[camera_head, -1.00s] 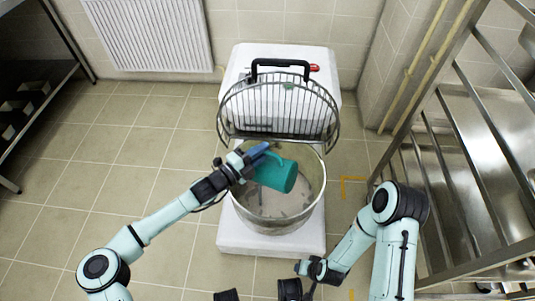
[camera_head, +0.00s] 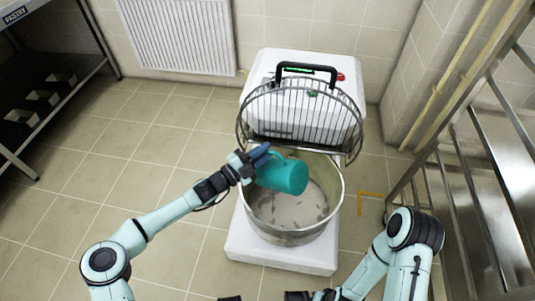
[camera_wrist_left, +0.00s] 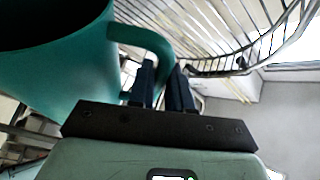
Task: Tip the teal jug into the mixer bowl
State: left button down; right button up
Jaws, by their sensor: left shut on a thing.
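The teal jug (camera_head: 285,176) is tilted over the left part of the mixer bowl, its mouth toward the right. My left gripper (camera_head: 258,155) is shut on the jug's handle. In the left wrist view the two dark fingers (camera_wrist_left: 163,88) close around the handle of the jug (camera_wrist_left: 60,75), whose inside looks dark. The steel mixer bowl (camera_head: 330,215) stands open below, with some greyish matter on its bottom. No stream from the jug can be made out.
The white mixer (camera_head: 285,256) carries a raised wire guard (camera_head: 300,115) and a black handle behind the bowl. A steel rack (camera_head: 480,190) stands at right, a dark shelf (camera_head: 50,95) at far left. Tiled floor (camera_head: 130,160) lies open at left.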

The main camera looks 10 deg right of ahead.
pick_arm(q)
jog(key=shift+w+a+f+n+t+b, duration=0.3)
jog(key=shift+w+a+n+b, duration=0.35)
jog(key=shift+a+n, duration=0.15)
jog(key=shift+w+a+f+n+t+b, duration=0.3)
jog(key=shift+w+a+f+n+b, duration=0.1)
jog(key=shift+a+f+n+b, duration=0.15)
jog(key=shift+w+a+f+n+t, duration=0.3)
jog(key=shift+w+a+f+n, duration=0.15)
jog(key=shift+n, duration=0.2)
jog(key=shift+w+a+f+n+t, duration=0.3)
jog(key=shift+a+n, duration=0.2)
jog(key=shift+n, duration=0.1)
pick_arm(e)
jog(key=s+f+g, duration=0.2)
jog(key=s+f, duration=0.1)
jog(key=s, duration=0.3)
jog(key=shift+d+f, duration=0.15)
jog(key=shift+d, duration=0.2)
pick_arm(q)
jog(key=shift+a+n+t, duration=0.15)
jog(key=shift+n+t, duration=0.35)
jog(key=shift+n, duration=0.8)
